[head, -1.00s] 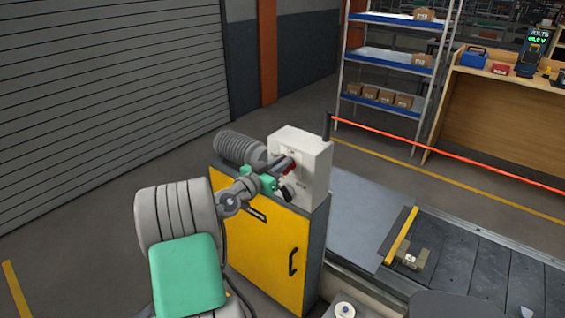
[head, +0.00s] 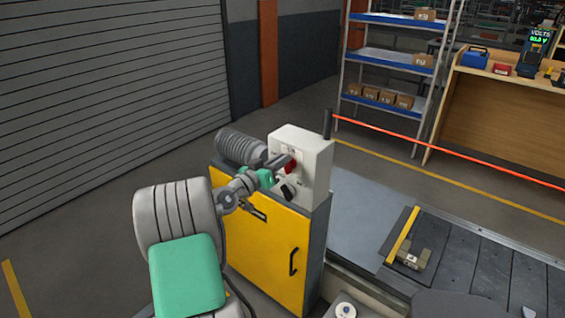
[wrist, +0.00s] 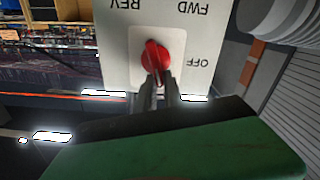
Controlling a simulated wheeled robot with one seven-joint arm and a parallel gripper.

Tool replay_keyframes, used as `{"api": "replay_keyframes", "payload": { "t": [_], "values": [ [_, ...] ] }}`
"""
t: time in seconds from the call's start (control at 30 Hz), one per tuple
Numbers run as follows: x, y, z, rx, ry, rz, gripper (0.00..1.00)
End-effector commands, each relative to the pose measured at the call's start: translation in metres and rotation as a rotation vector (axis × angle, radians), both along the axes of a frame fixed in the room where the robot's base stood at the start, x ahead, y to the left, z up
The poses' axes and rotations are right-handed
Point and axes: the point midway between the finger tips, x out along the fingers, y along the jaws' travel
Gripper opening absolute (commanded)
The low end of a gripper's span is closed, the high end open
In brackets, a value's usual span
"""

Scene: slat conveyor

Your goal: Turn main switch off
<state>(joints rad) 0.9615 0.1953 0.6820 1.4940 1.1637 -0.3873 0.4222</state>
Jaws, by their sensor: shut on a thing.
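The red switch knob (head: 291,166) sits on the front of a white control box (head: 316,172). In the wrist view the red knob (wrist: 154,58) is on a pale plate, its bar close to upright with a slight tilt. The upside-down labels FWD and REV are above it, and OFF is to its right. My gripper (wrist: 160,82) is shut on the near end of the knob's bar, with a finger on each side. In the head view my gripper (head: 279,162) reaches the knob from the left, and its fingers partly cover it.
A black knob (head: 289,190) is just below the red one. The box stands on a yellow cabinet (head: 262,240). The slat conveyor (head: 470,270) is to the right, carrying a small item (head: 411,257). A shelf rack (head: 390,60) stands behind. Floor at left is clear.

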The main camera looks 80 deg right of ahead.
Motion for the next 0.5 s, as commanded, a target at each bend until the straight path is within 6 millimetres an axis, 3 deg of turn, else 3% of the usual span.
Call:
{"api": "replay_keyframes", "payload": {
  "t": [0.5],
  "values": [
    [0.01, -0.0047, -0.0062, 0.194, 0.451, -0.002, 0.0]
  ]
}}
